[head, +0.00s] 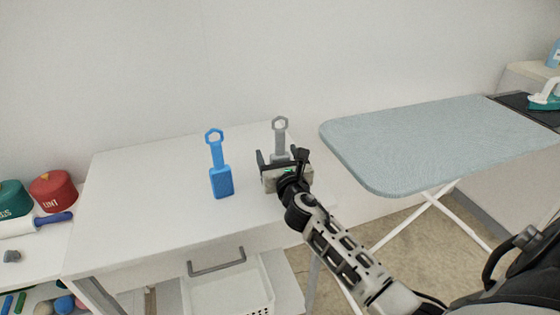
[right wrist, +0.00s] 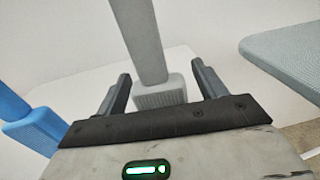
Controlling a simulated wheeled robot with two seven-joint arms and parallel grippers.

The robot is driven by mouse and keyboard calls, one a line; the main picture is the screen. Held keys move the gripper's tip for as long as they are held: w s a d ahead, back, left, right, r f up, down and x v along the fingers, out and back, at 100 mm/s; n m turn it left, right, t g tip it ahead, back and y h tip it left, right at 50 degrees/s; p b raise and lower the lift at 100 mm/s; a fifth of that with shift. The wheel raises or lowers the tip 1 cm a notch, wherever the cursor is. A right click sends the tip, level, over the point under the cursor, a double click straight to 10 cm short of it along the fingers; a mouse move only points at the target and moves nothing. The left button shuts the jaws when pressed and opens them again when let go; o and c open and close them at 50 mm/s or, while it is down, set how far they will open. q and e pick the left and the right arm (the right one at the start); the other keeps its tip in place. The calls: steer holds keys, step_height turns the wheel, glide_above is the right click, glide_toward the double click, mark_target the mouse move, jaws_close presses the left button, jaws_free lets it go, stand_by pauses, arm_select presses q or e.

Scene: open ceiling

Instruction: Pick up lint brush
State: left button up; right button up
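A grey lint brush (head: 280,132) stands upright on the white table in the head view, its lower part partly hidden by my right gripper. A blue brush (head: 220,181) of the same shape stands to its left, with a hexagonal loop on top. My right gripper (head: 274,157) is at the grey brush. In the right wrist view the gripper (right wrist: 160,90) is open, its two fingers apart on either side of the grey brush (right wrist: 159,92), with gaps on both sides. The blue brush (right wrist: 30,125) shows at the left there. My left gripper is not in view.
The white table (head: 130,200) has free room left of the blue brush. An ironing board (head: 430,140) stands close on the right. A white basket (head: 230,295) is below.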

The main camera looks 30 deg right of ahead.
mark_target(281, 152)
steer(key=c, duration=1.1)
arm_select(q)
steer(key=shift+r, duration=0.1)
arm_select(e)
steer(key=shift+o, duration=0.2)
steer(key=shift+r, duration=0.15)
steer(key=shift+r, duration=0.25)
step_height(281, 152, up, 2)
steer(key=shift+r+p, duration=0.15)
steer(key=shift+p, duration=0.7)
arm_select(q)
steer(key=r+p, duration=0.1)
steer(key=p, duration=0.2)
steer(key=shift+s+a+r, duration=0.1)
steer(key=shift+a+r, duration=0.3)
arm_select(e)
steer(key=s+a+r, duration=0.1)
steer(key=s+r, duration=0.9)
steer(key=s, duration=0.4)
steer(key=shift+a, duration=0.25)
